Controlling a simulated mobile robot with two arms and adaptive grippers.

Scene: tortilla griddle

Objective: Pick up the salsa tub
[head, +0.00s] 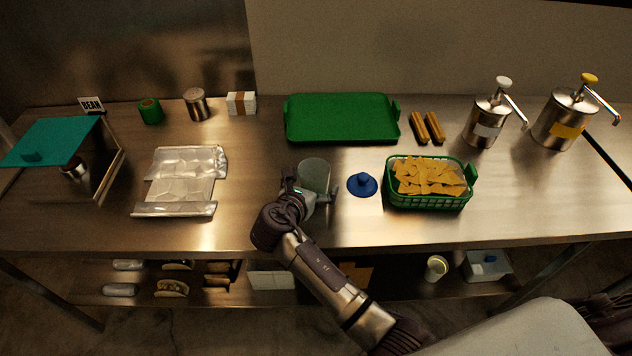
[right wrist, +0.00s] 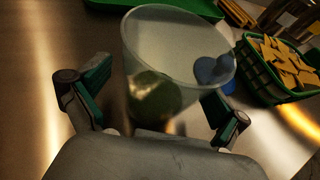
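The salsa tub (head: 314,174) is a clear, open-topped tub standing upright near the front middle of the steel counter. In the right wrist view the tub (right wrist: 160,75) shows a round green patch low down, in it or through its wall. My right gripper (head: 303,193) is at the tub's near side. In the right wrist view its two green-padded fingers (right wrist: 158,102) are spread either side of the tub, with a gap at the left one; contact at the right one is unclear. My left gripper is out of view.
A blue knobbed lid (head: 362,184) and a green basket of chips (head: 427,201) stand right of the tub. A green tray (head: 340,139) lies behind it. Foil (head: 180,181) lies to the left. Two pump dispensers (head: 487,124) (head: 562,121) stand at the back right.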

